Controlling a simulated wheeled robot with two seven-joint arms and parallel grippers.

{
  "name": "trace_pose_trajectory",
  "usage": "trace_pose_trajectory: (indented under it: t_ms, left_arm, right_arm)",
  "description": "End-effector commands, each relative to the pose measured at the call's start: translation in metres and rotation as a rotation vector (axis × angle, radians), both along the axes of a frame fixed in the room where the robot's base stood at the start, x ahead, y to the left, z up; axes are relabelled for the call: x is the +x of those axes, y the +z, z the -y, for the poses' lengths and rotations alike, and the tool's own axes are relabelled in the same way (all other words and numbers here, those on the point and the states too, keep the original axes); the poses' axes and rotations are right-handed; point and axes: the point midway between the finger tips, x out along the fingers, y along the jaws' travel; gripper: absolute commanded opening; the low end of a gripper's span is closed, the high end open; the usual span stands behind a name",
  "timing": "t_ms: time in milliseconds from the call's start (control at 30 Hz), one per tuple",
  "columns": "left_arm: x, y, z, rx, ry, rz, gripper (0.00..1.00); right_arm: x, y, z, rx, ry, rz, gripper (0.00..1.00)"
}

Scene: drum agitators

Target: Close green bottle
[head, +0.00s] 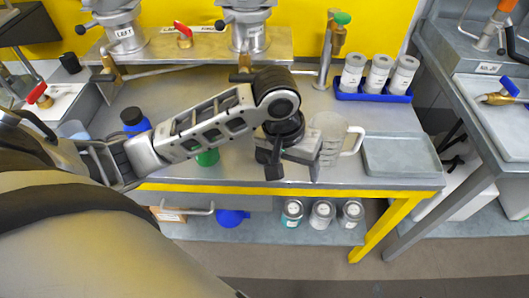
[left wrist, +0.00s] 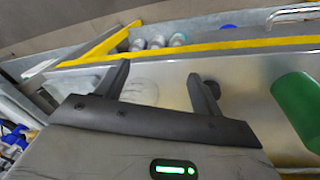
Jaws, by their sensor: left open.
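The green bottle (head: 207,157) stands on the workbench, partly covered by my left forearm in the head view, so its top is hidden. In the left wrist view the green bottle (left wrist: 298,108) is at the right edge, outside the fingers, and its cap cannot be made out. My left gripper (head: 294,168) is open over the bench's front part, to the right of the green bottle and close to the clear pitcher (head: 329,128). Its fingers also show apart in the left wrist view (left wrist: 162,85), with nothing gripped. My right gripper is out of view.
A blue bottle (head: 135,121) stands left on the bench. A blue rack (head: 373,96) holds white containers at the back right. An empty grey tray (head: 402,156) lies right of the pitcher. Several containers (head: 322,214) stand on the lower shelf. Metal agitators (head: 250,38) stand at the back.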

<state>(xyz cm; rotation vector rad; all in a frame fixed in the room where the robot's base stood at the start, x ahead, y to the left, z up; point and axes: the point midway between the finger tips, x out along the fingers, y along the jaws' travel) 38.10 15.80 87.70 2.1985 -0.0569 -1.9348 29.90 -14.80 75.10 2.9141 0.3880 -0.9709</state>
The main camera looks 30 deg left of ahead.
Motion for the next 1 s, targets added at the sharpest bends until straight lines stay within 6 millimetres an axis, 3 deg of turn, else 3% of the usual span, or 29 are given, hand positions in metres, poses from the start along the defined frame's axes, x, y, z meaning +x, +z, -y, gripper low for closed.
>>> trace_pose_trajectory:
  t_ms: [33,133,300,400,800,1000]
  left_arm:
    - [0.018,0.017,-0.018,0.038,0.081,-0.023,0.67]
    - [0.036,0.043,-0.046,0.082,0.255,-0.088,0.67]
    - [0.05,0.08,-0.082,0.119,0.496,-0.157,0.67]
    - [0.053,0.092,-0.093,0.126,0.571,-0.178,0.67]
    - [0.053,0.095,-0.095,0.124,0.6,-0.187,0.67]
    - [0.052,0.067,-0.096,0.126,0.598,-0.19,0.67]
  right_arm:
    - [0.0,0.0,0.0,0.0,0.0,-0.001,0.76]
    - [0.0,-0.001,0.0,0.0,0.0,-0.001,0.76]
    - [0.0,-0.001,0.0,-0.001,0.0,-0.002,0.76]
    - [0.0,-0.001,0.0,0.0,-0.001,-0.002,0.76]
    - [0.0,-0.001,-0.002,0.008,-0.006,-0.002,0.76]
    - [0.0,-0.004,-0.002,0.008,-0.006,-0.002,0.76]
